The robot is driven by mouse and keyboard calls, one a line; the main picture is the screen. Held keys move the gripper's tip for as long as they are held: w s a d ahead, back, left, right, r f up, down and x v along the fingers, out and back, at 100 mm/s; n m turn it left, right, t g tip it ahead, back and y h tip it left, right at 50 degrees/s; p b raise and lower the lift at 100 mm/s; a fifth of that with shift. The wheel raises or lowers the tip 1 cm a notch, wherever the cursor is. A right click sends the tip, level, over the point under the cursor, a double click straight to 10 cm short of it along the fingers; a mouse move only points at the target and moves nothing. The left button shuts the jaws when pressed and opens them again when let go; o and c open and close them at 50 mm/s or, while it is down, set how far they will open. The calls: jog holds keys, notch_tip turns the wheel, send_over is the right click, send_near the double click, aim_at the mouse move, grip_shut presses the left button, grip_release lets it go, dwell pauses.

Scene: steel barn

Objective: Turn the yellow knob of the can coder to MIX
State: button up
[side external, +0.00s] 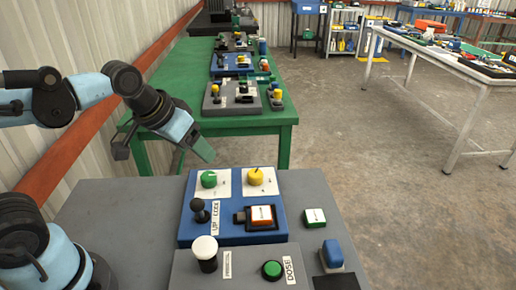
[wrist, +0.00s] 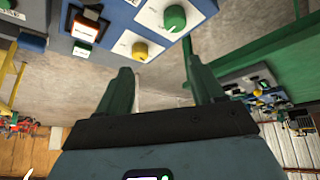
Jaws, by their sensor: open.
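The can coder is a blue box (side external: 222,232) on the grey table. The yellow knob (side external: 256,176) sits on a white plate at its back right corner; its dial labels are too small to read. In the wrist view the yellow knob (wrist: 140,50) shows beyond the fingertips, near the box edge. A green knob (side external: 209,179) is left of it in the side view. My gripper (side external: 163,154) is open and empty, above and behind-left of the box, apart from both knobs. Its two green fingers (wrist: 160,75) also show in the wrist view.
On the box front are a black ball-topped lever (side external: 199,210) and an orange-red rocker switch (side external: 262,215). A grey box (side external: 240,277) with a white knob and a green button stands in front. A green table (side external: 240,122) with more control boxes is behind.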

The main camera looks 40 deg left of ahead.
jog(key=w+d+r+n+g, duration=0.2)
jog(key=w+g, duration=0.1)
jog(key=w, duration=0.3)
jog(key=n+g, duration=0.3)
send_near(255, 173)
notch_tip(255, 173, down, 9)
jog(key=shift+d+f, duration=0.1)
dwell(0.4)
jog(key=c, duration=1.1)
